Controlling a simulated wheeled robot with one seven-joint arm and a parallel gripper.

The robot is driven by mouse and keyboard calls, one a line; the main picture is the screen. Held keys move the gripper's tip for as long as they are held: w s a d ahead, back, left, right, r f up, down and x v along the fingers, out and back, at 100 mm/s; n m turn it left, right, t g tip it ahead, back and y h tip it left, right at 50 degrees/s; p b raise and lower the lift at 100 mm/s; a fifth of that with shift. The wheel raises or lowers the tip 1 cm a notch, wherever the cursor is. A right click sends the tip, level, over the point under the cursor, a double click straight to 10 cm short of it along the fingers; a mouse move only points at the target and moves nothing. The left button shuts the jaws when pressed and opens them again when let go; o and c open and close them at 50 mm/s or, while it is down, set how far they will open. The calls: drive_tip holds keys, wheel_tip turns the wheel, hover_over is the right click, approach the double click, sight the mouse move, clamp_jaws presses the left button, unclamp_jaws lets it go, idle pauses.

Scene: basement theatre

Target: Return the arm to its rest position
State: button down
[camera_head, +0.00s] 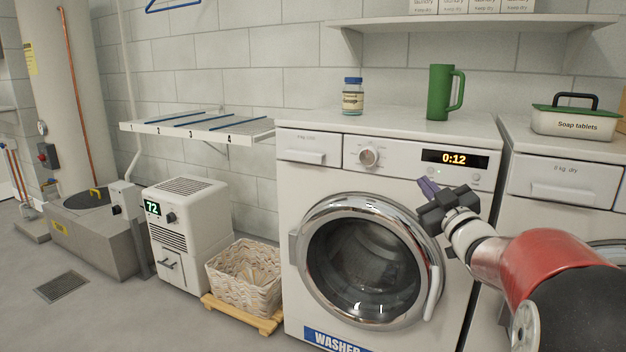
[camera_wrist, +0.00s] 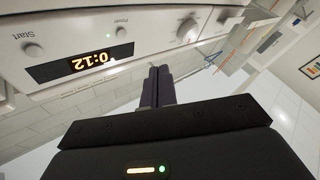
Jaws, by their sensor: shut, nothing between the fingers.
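My gripper (camera_head: 428,190) is in front of the washer (camera_head: 388,184), just below its display, to the upper right of the round door. Its purple-grey fingers are together and nothing is between them. They also show in the wrist view (camera_wrist: 156,84), pointing along the washer's front panel. My red and black arm reaches in from the lower right. The display (camera_head: 455,159) reads 0:12, and it appears upside down in the wrist view (camera_wrist: 85,62). The washer's round door (camera_head: 365,262) is closed. I cannot tell whether the gripper touches the panel.
A green mug (camera_head: 438,93) and a small jar (camera_head: 352,97) stand on the washer. A soap tablets box (camera_head: 572,123) sits on the dryer at right. A wicker basket (camera_head: 243,278) stands left of the washer, beside a dehumidifier (camera_head: 187,232). A shelf (camera_head: 470,22) hangs above.

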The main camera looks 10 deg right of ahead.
drive_tip(key=s+a+f+m+g+h+p, duration=0.1)
drive_tip(key=s+a+g, duration=0.4)
drive_tip(key=s, duration=0.5)
drive_tip(key=s+a+f+m+g+p, duration=0.3)
drive_tip(key=s+a+f+g+p, duration=0.1)
drive_tip(key=s, duration=0.7)
drive_tip(key=s+a+f+m+g+h+p, duration=0.1)
drive_tip(key=s+a+f+m+g+p, duration=0.1)
drive_tip(key=s+a+g+p, duration=0.3)
drive_tip(key=s+a+f+g, duration=0.1)
drive_tip(key=s+a, duration=0.2)
drive_tip(key=s, duration=0.3)
drive_tip(key=shift+m+h, duration=0.3)
drive_tip(key=shift+m, duration=0.1)
